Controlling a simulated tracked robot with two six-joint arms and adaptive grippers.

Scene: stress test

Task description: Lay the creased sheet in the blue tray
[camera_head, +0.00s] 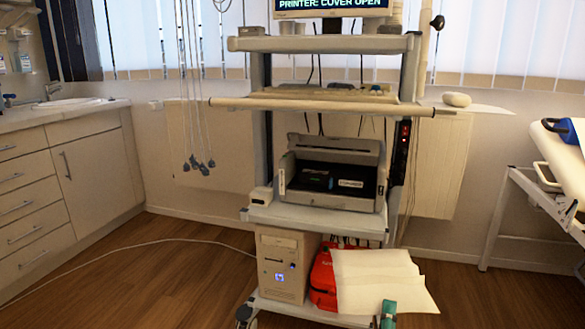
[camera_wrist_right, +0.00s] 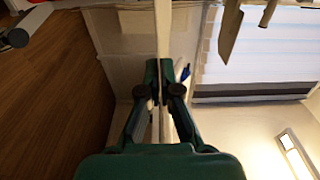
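My right gripper (camera_head: 388,312), green, shows at the bottom edge of the head view, at the lower edge of a cream creased sheet (camera_head: 382,278). In the right wrist view, my right gripper (camera_wrist_right: 164,88) has its fingers closed on the sheet (camera_wrist_right: 163,30), seen almost edge-on as a pale strip. The sheet hangs in front of the cart's lower right part and hides part of a red bag. My left gripper is not in view. I cannot make out a blue tray in either view.
A printer (camera_head: 334,178) with its cover open stands on the cart's middle shelf (camera_head: 310,217). A computer tower (camera_head: 282,266) and the red bag (camera_head: 322,280) are below. A rounded pale object (camera_head: 457,99) rests on a side board. A bed frame (camera_head: 530,190) stands at right.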

